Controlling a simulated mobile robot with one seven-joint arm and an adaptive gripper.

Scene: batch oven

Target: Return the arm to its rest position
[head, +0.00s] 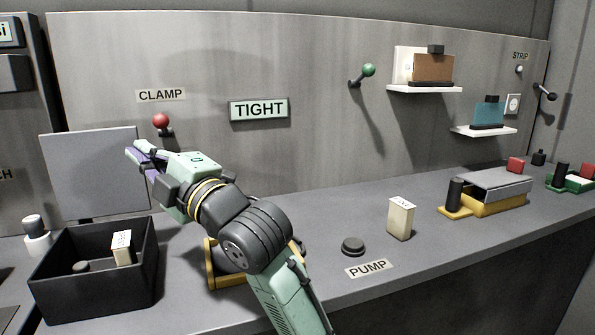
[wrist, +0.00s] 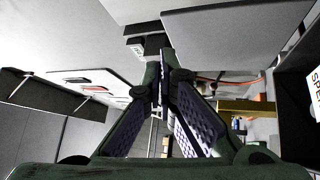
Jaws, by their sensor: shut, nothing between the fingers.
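My gripper (head: 140,155) is raised in the left part of the head view, in front of a grey panel and just below and left of the red-knobbed clamp lever (head: 160,122). Its fingers are shut with nothing between them, and they also show in the wrist view (wrist: 162,90). My arm reaches up from the bottom middle over the counter and hides part of a yellow-edged object (head: 212,262). The sign beside the lever reads TIGHT (head: 260,110).
A black open box (head: 100,285) with a white labelled block (head: 122,246) stands at lower left. A grey upright panel (head: 85,180) rises behind it. A cream block (head: 400,218) and a dark pump button (head: 353,246) are on the counter (head: 340,205). A yellow-grey fixture (head: 495,190) stands at right.

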